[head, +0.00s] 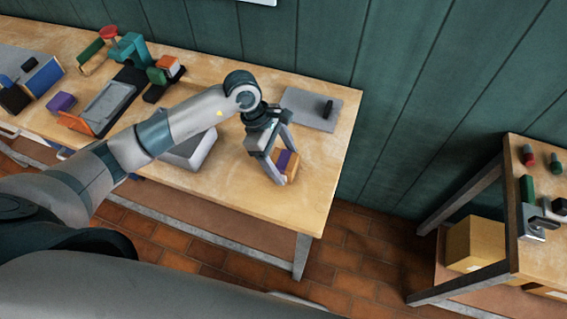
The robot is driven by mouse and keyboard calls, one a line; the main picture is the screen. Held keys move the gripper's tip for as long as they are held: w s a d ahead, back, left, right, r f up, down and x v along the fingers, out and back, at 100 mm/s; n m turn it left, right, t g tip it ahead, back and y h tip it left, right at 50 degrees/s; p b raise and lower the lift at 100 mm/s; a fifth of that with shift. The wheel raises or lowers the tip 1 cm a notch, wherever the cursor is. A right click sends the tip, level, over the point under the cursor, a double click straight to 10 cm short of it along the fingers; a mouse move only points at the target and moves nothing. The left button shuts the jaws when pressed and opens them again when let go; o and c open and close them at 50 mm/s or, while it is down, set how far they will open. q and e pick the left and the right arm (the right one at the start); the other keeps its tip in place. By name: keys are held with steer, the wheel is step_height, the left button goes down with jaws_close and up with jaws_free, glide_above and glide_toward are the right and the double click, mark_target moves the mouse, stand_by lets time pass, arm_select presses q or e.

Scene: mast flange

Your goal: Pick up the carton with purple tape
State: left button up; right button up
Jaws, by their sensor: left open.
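The carton with purple tape (291,165) is a small orange-brown box on the right part of the wooden table. A purple strip runs over it. My left gripper (278,166) reaches down over the table from the left, with its fingers apart around or just in front of the carton. The fingers hide part of the carton, and I cannot tell whether they touch it. My right gripper does not show.
A grey plate (305,108) with a black upright piece lies behind the carton. A grey box (193,150) sits left of it, partly behind my arm. Several coloured items crowd the table's left. A second table (545,262) stands right, across a floor gap.

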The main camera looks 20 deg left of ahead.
mark_target(290, 163)
arm_select(q)
steer(key=c, duration=1.3)
steer(key=shift+r, duration=0.1)
steer(key=shift+r+b, duration=0.4)
steer(key=shift+r, duration=0.05)
steer(key=r, duration=0.1)
steer(key=r+b, duration=0.2)
steer(key=shift+s+d, duration=0.25)
steer(key=shift+s+d+r+b, duration=0.6)
steer(key=shift+s+d+r, duration=0.55)
steer(key=shift+s, duration=0.3)
steer(key=shift+s+d+r+b, duration=0.55)
steer(key=shift+s+d+r, duration=0.6)
steer(key=shift+s, duration=0.3)
steer(key=shift+s+d+r+b, duration=0.6)
steer(key=shift+s+d+r, duration=0.55)
steer(key=shift+s, duration=0.3)
